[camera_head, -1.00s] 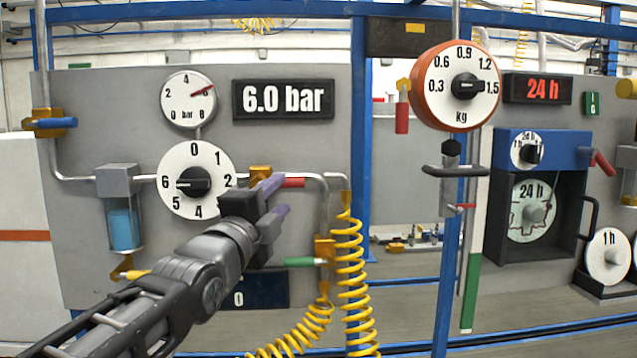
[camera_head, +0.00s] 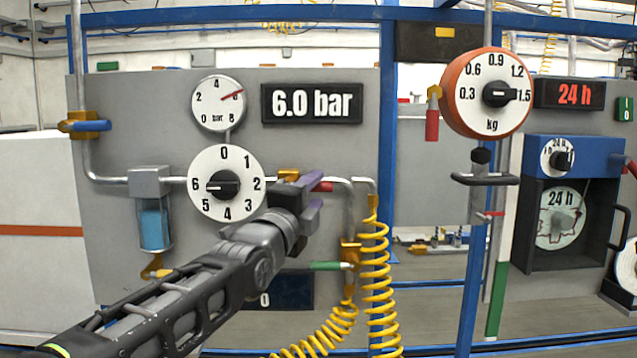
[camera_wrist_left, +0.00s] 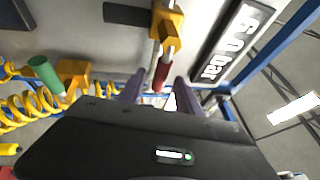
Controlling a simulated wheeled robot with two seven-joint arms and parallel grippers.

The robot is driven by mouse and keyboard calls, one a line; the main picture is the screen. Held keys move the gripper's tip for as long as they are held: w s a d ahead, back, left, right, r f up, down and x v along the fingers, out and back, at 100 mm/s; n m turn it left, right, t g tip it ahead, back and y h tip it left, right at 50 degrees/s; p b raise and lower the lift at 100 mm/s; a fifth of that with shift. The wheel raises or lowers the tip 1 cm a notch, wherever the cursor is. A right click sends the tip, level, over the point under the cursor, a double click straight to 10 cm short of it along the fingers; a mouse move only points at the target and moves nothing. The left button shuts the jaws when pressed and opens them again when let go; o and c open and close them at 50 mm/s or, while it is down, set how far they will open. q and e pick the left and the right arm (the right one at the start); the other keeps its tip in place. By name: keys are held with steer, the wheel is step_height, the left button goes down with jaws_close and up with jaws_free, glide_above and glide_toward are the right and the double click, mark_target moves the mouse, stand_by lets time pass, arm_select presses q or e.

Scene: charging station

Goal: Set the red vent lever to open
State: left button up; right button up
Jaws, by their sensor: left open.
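The red lever (camera_head: 323,187) sits on a brass valve (camera_head: 289,175) on the pipe, right of the 0–6 dial. Its red grip points right, along the pipe. My left gripper (camera_head: 314,196) is open, with its purple fingers at the red lever and partly in front of it. In the left wrist view, the red lever (camera_wrist_left: 162,74) shows just beyond and between the fingertips (camera_wrist_left: 157,88). I cannot tell whether they touch it. My right gripper is not in view.
A green lever (camera_head: 328,266) is below, beside yellow coiled hoses (camera_head: 376,270). A gauge (camera_head: 218,102) and a "6.0 bar" display (camera_head: 311,103) are above. Another red handle (camera_head: 432,125) hangs by the orange kg dial (camera_head: 459,92). A blue post (camera_head: 388,150) stands to the right.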

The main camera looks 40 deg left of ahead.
arm_select(q)
steer(key=shift+p+x, duration=0.3)
steer(key=shift+x, duration=1.15)
steer(key=shift+c, duration=0.5)
jaws_close()
